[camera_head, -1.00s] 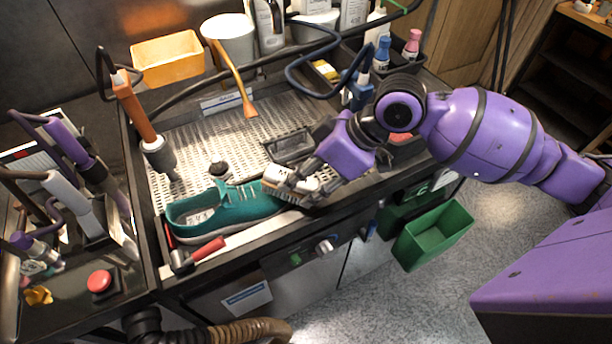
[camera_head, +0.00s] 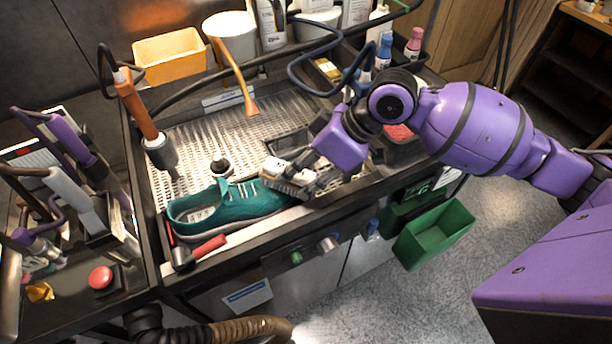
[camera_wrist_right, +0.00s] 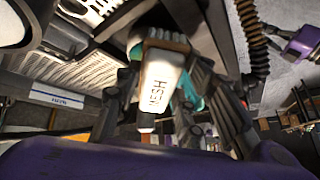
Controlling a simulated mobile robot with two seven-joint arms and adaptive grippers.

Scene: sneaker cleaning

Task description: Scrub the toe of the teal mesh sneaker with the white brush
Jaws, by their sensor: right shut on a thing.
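The teal mesh sneaker (camera_head: 238,203) lies on its side of the wash station's front edge, heel left and toe right. My right gripper (camera_head: 302,174) is shut on the white brush (camera_head: 277,167), at the sneaker's toe end. The brush's bristles face the toe and partly hide it; I cannot tell whether they touch. In the right wrist view the white brush (camera_wrist_right: 161,82) shows the letters MESH between the dark fingers of my right gripper (camera_wrist_right: 165,95), with a little teal behind. My left gripper is not in the head view.
A perforated metal tray (camera_head: 205,140) lies behind the sneaker. A red-handled tool (camera_head: 208,247) lies in front of it. An orange-handled tool (camera_head: 137,108) hangs at the left. A yellow bin (camera_head: 168,57) and bottles stand behind. A green bin (camera_head: 433,236) hangs at the front right.

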